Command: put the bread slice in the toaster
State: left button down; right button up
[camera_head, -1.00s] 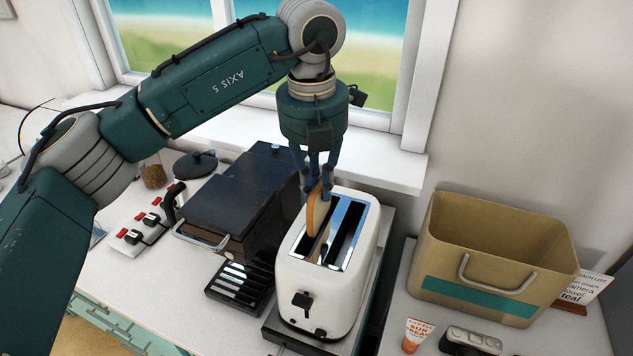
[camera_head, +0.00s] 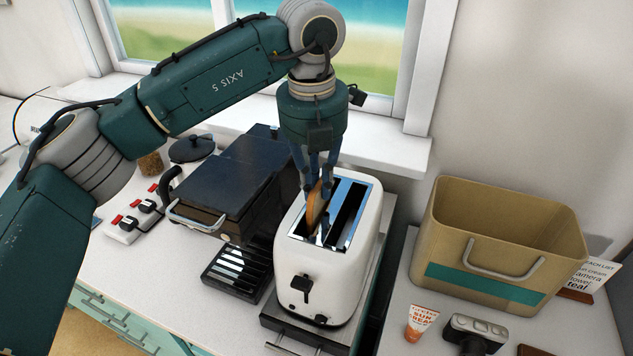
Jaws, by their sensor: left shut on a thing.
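The white toaster (camera_head: 320,272) stands upright on a dark tray-like base, with two slots in its shiny top and a black lever on its front. My left gripper (camera_head: 318,188) comes down from above and is shut on the bread slice (camera_head: 313,207). The slice is on edge and slightly tilted, at the left slot. Its lower edge seems to be at the slot mouth, but I cannot tell how deep it is. The gripper fingers hide part of the slice. My right gripper is not in view.
A dark grill press (camera_head: 225,180) stands close left of the toaster, with a power strip (camera_head: 135,222) further left. A tan bin (camera_head: 500,245), a sun cream tube (camera_head: 421,322) and a camera-like device (camera_head: 475,333) are to the right. The window sill runs behind.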

pick_arm(q)
jog(key=c, duration=1.1)
grip_release()
jog(key=shift+r, duration=0.1)
jog(key=shift+r+p, duration=0.75)
jog(key=shift+r, duration=0.45)
jog(key=shift+r+p, duration=1.25)
jog(key=shift+r, duration=1)
jog(key=shift+f, duration=0.1)
